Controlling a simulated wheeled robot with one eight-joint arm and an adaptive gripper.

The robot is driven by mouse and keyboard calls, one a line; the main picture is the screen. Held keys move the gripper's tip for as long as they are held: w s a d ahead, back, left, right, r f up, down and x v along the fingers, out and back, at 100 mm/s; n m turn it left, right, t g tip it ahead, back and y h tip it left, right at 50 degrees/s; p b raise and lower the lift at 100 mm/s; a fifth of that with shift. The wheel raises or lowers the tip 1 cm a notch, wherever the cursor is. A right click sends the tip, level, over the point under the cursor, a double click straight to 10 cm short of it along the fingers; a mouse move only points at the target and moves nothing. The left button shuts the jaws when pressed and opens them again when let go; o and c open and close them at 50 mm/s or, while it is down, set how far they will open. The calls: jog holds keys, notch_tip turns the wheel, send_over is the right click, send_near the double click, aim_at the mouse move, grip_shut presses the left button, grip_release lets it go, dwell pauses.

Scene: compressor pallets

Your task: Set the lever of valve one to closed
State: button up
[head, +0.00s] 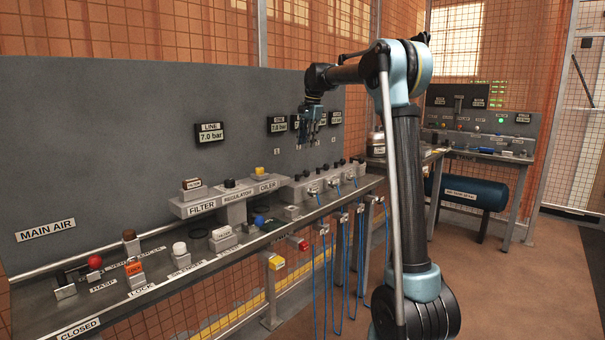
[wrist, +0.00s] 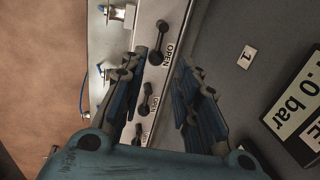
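A row of small black levers sits on the pale grey manifold, which shows in the head view (head: 300,188). In the wrist view, the top lever (wrist: 157,45) stands beside an "OPEN" label, and a tag "1" (wrist: 247,55) is on the panel to its right. A second lever (wrist: 147,98) and a third lever (wrist: 137,132) lie below it in the picture. Whether the top lever is valve one I cannot tell for certain. My gripper (head: 312,118) hangs above the manifold, fingers down. Its fingers (wrist: 160,100) are apart with nothing held, and the levers show between and beyond them.
A grey back panel (head: 90,130) with pressure displays (head: 209,133) stands behind the bench. Filter, regulator and oiler units (head: 230,195) are left of the manifold. Blue hoses (head: 349,270) hang at its front. A blue tank (head: 470,191) is under the far bench.

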aim_at(302, 175)
jog(key=f, duration=0.4)
jog(key=w+a+f, duration=0.1)
jog(key=f, duration=0.4)
jog(key=a+f, duration=0.1)
jog(key=f, duration=0.3)
jog(key=shift+w+f, duration=0.3)
jog(key=shift+c, duration=0.3)
